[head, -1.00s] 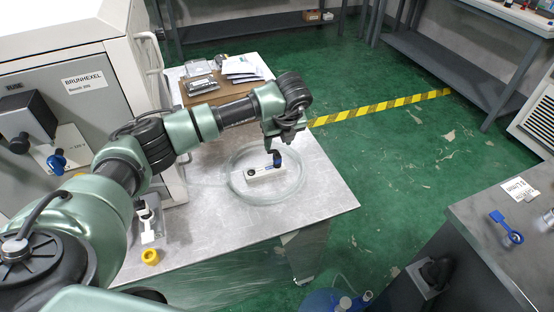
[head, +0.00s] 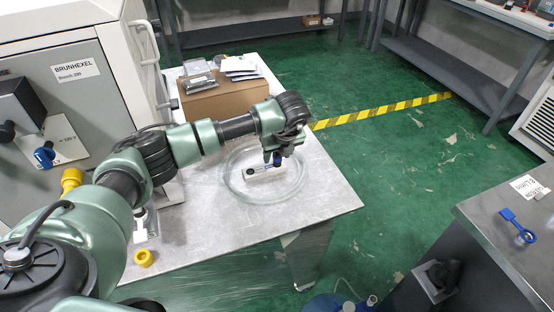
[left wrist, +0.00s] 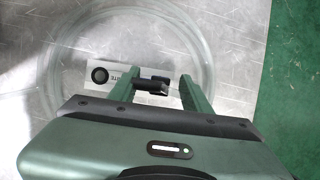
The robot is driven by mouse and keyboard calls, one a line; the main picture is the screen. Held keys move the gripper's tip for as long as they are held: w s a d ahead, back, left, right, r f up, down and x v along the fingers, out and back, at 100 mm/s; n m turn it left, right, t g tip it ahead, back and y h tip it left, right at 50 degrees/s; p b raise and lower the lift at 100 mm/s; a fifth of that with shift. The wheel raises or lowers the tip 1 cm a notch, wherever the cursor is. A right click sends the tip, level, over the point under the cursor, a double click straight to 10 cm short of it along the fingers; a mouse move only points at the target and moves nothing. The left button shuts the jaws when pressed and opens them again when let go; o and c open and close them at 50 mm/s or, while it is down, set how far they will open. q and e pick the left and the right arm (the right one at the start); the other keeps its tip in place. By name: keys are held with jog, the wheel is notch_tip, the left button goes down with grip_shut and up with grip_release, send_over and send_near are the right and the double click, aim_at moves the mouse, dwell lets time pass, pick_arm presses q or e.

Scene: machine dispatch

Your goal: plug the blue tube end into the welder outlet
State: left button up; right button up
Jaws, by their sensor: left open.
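A clear tube (head: 300,185) lies coiled on the grey table top. A small white block (head: 262,175) with a dark round spot sits inside the coil; it also shows in the left wrist view (left wrist: 92,75). A dark blue and black tube end (left wrist: 151,85) stands at the block's right end. My left gripper (head: 277,155) is over it, pointing down. In the left wrist view its open fingers (left wrist: 158,90) lie on either side of the tube end, with a gap visible on the right. I cannot tell which fitting is the welder outlet. My right gripper is not in view.
A grey machine labelled BRUNHEXEL (head: 75,72) stands left, with a blue fitting (head: 45,154) on its front. A yellow ring (head: 145,257) lies near the table's front. A cardboard box (head: 225,98) is behind my arm. A dark cabinet (head: 500,235) stands right, across green floor.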

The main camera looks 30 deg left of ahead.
aim_at(277, 153)
pick_arm(q)
grip_shut()
jog(key=shift+r, duration=0.15)
jog(key=shift+r+p, duration=1.6)
jog(key=shift+r, duration=1.25)
jog(key=shift+r+p, duration=0.65)
jog(key=shift+r, duration=0.6)
